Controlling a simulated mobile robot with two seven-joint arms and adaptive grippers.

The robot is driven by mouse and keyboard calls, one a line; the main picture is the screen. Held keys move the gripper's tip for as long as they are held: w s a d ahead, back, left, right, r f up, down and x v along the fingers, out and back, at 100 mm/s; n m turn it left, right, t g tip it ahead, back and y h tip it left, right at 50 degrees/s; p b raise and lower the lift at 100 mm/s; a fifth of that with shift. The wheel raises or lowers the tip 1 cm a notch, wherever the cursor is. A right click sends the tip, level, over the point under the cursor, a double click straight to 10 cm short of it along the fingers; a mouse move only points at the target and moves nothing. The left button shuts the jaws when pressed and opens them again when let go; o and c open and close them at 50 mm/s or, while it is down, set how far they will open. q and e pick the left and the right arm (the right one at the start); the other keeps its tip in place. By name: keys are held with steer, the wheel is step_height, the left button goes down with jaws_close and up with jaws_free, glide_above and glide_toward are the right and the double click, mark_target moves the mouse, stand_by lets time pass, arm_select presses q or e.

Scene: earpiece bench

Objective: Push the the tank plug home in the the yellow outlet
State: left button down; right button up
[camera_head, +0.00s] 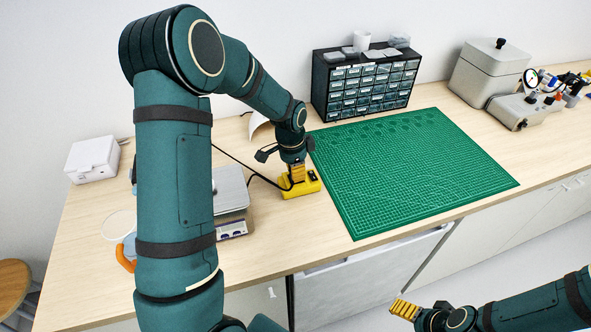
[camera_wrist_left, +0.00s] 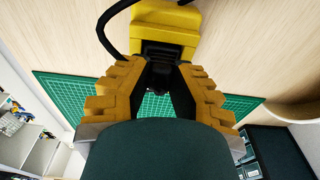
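The yellow outlet (camera_head: 301,189) sits on the bench at the left edge of the green mat. My left gripper (camera_head: 297,178) points down onto it. In the left wrist view the outlet (camera_wrist_left: 165,22) is just beyond the yellow fingertips (camera_wrist_left: 166,66). The fingers close in on a dark body between them, which looks like the tank plug (camera_wrist_left: 160,76). A black cable runs to it. How deep the plug sits in the outlet is hidden by the fingers. My right gripper (camera_head: 405,309) is low in front of the bench, away from the outlet; its finger gap does not show.
A green cutting mat (camera_head: 410,165) lies to the right. A black drawer cabinet (camera_head: 366,84) and a grey machine (camera_head: 490,72) stand at the back. A scale (camera_head: 230,190) is close left of the outlet. A white box (camera_head: 93,158) stands further left.

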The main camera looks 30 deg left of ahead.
arm_select(q)
steer(key=c, duration=0.9)
jaws_free()
steer(key=shift+f, duration=0.1)
steer(key=shift+o, duration=0.2)
step_height(320, 180, up, 12)
steer(key=shift+s+a, duration=0.35)
steer(key=shift+s, duration=0.1)
